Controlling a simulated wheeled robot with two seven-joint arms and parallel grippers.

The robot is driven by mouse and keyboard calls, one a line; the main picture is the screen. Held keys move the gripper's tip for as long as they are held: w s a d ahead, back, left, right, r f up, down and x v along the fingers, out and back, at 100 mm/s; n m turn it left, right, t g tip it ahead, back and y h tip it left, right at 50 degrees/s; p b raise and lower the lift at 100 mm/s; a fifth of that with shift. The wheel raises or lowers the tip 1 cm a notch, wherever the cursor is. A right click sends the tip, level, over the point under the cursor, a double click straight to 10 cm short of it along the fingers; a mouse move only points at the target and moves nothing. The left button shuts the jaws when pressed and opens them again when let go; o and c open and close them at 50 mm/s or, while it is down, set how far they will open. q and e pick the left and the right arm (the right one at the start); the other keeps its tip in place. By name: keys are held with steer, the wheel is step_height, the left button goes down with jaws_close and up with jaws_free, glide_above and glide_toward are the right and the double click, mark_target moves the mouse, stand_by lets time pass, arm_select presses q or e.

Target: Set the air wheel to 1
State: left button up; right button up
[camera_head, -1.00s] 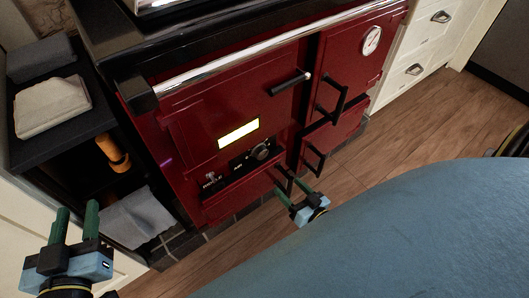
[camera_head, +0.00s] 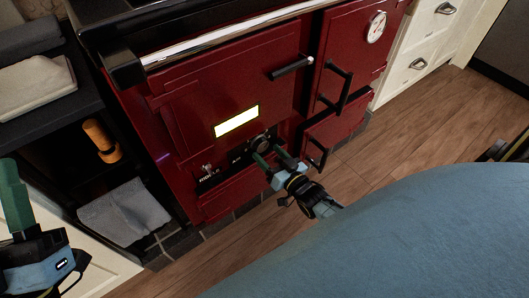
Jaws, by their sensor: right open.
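The red range cooker (camera_head: 185,90) has a black control panel low on its front, below a lit yellow display (camera_head: 237,121). A round dark wheel (camera_head: 262,142) sits on this panel, probably the air wheel; its marks are too small to read. My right gripper (camera_head: 268,156) is open, its green fingers pointing at the wheel and partly covering it. I cannot tell whether they touch it. My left gripper (camera_head: 15,195) is at the lower left edge, away from the panel, with only one finger clearly seen.
A small silver knob (camera_head: 207,169) is on the panel's left. Black door handles (camera_head: 335,88) stick out at the right, and a chrome rail (camera_head: 235,35) crosses above. A dark shelf with cloths (camera_head: 125,212) stands at left. Wooden floor (camera_head: 400,130) is clear at right.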

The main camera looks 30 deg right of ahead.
arm_select(q)
steer(key=shift+s+a+r+t+b, duration=0.2)
steer(key=shift+s+r+t+b, duration=0.2)
steer(key=shift+s+t, duration=0.5)
arm_select(e)
steer(key=shift+w+a, duration=0.1)
steer(key=shift+w, duration=1.3)
arm_select(q)
steer(key=shift+w, duration=0.15)
arm_select(e)
steer(key=c, duration=1)
